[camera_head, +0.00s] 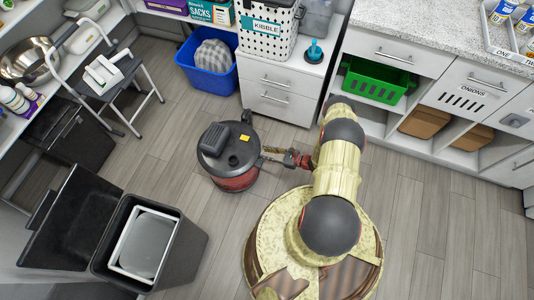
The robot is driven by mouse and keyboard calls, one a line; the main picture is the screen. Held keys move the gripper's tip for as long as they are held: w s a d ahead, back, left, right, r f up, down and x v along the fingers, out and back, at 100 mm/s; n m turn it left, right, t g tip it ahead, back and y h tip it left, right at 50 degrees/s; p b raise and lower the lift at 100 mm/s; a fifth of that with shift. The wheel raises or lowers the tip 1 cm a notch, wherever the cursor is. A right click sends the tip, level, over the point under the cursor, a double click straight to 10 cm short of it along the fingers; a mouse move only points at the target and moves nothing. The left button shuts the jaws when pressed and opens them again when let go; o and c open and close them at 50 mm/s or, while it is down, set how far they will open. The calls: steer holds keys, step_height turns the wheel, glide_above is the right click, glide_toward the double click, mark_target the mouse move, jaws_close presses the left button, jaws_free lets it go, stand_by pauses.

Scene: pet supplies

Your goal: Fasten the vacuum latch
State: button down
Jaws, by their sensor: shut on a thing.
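The canister vacuum (230,180) stands on the floor near the middle of the head view. It has a black lid (212,155) with a dark grip on top and a yellow label, over a red drum. My gripper (265,155) reaches in from the right at lid height, its fingers at the vacuum's right side. It is shut on the vacuum latch there. The latch is too small and too covered by the fingers to show its position.
A white drawer cabinet (283,85) and a blue bin (205,75) stand behind the vacuum. An open black trash bin (190,245) stands at the lower left. A folding step stool (150,85) is at the upper left. The floor left of the vacuum is clear.

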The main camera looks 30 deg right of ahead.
steer(key=c, duration=1.8)
jaws_free()
steer(key=shift+o, duration=0.2)
steer(key=v, duration=1.2)
